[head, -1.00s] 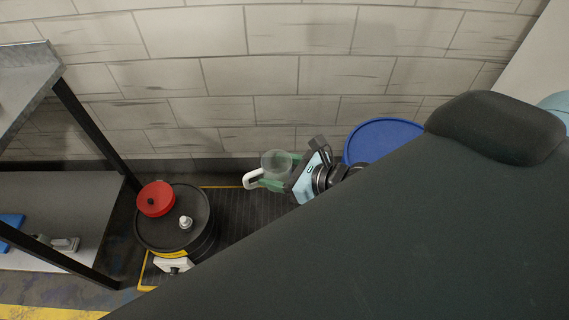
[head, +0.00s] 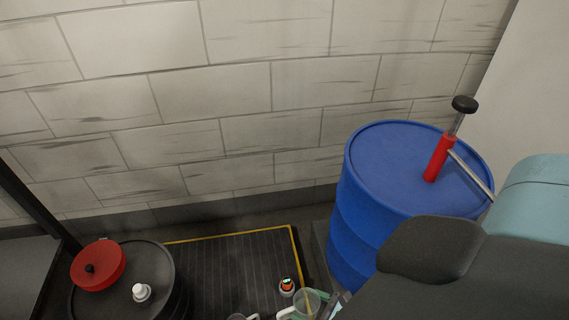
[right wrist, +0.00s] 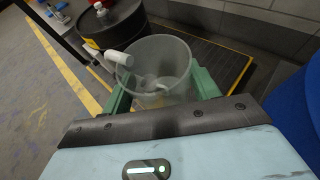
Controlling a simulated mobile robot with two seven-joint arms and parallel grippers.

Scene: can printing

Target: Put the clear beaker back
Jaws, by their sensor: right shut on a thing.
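The clear beaker (head: 306,304), with a white handle, is at the bottom edge of the head view, above the dark ribbed mat. It also fills the upper middle of the right wrist view (right wrist: 158,58), its handle towards the left. My right gripper (right wrist: 160,92) is shut on the beaker, with green fingers on either side of it. In the head view only a small part of my right gripper (head: 327,304) shows. White shapes show through the beaker's wall; I cannot tell what they are. My left gripper is not in view.
A blue drum (head: 358,222) with a red hand pump (head: 438,158) stands right of the yellow-edged mat (head: 235,265). A small bottle (head: 287,287) and a partly cut-off vessel (head: 240,317) show near the beaker.

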